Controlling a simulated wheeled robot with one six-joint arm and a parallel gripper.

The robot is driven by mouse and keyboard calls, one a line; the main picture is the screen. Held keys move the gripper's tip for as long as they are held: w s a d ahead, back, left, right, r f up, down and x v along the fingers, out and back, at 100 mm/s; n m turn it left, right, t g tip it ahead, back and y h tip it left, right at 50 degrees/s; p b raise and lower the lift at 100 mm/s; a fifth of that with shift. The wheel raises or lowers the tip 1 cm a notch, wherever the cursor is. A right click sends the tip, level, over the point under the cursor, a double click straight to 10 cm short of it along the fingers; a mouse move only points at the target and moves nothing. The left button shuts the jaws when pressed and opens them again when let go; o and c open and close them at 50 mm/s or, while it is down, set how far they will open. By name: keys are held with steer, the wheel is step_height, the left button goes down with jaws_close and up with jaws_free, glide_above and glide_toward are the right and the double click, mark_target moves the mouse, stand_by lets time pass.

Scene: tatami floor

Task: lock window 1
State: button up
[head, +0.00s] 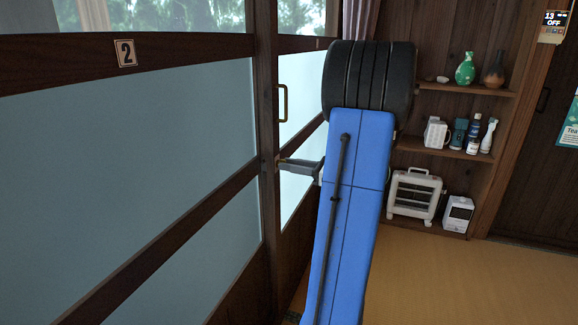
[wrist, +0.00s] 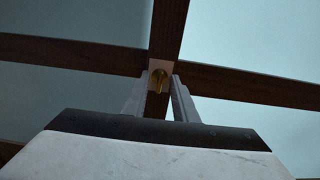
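The sliding window with the "2" plate (head: 125,53) fills the left of the head view. Beyond its dark stile is another window panel (head: 300,85), which I take to be window 1; my arm hides part of it and its plate is unreadable. A brass screw-like lock piece (wrist: 159,77) sits on the dark wooden stile in the wrist view. My gripper (wrist: 159,82) is at the stile, its two fingers apart on either side of the lock piece, with small gaps showing. In the head view my gripper (head: 281,162) reaches left to the stile; its fingertips are barely visible.
A brass pull handle (head: 283,103) is just above my gripper. Shelves (head: 462,88) with vases, bottles and a mug stand at the right back. A white heater (head: 414,196) and a small white box (head: 458,214) sit low there. The tatami floor (head: 430,265) at right is clear.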

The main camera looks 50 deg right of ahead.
steer(key=shift+w+a, duration=0.15)
steer(key=shift+w, duration=0.15)
steer(key=shift+c, duration=0.4)
jaws_close()
steer(key=shift+n, duration=0.4)
steer(key=n, duration=1.7)
steer(key=shift+s+a+f, duration=0.1)
steer(key=shift+a+f, duration=0.05)
steer(key=shift+f, duration=0.05)
